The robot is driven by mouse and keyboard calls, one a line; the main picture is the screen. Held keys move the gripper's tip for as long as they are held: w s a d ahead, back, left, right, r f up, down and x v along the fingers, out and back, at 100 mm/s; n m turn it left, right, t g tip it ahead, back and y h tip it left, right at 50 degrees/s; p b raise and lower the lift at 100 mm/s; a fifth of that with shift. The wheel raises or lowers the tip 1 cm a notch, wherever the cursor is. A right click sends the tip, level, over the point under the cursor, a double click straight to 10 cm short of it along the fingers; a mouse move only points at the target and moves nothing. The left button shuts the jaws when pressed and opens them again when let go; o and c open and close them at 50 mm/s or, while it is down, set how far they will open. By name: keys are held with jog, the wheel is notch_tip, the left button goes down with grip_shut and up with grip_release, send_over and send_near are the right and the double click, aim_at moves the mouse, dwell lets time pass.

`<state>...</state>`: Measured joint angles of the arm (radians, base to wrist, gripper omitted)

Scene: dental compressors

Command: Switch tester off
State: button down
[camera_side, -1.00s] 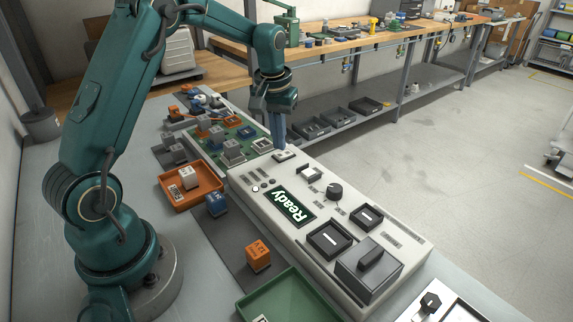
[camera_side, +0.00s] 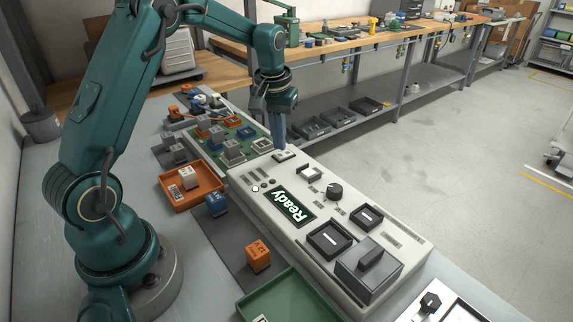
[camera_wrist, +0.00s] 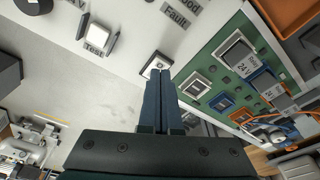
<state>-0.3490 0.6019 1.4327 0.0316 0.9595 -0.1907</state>
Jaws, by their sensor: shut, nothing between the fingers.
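The tester (camera_side: 262,206) is a long light-grey box on the bench, with a dark display (camera_side: 291,207) that reads "Ready". A small switch (camera_side: 284,155) sits at its far end; in the wrist view the switch (camera_wrist: 156,65) is a dark-edged white plate with a small dark mark. My gripper (camera_side: 279,146) is shut and empty, pointing down right at this switch. In the wrist view its fingertips (camera_wrist: 162,78) reach the switch's lower edge and hide part of it. I cannot tell whether they touch it.
A green circuit board (camera_side: 240,146) with several modules lies left of the tester. The tester also carries a knob (camera_side: 335,190) and a Test button (camera_wrist: 98,40).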

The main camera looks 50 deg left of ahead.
aim_at(279, 155)
jog(key=shift+f, duration=0.85)
dwell(0.4)
jog(key=shift+r, duration=3.55)
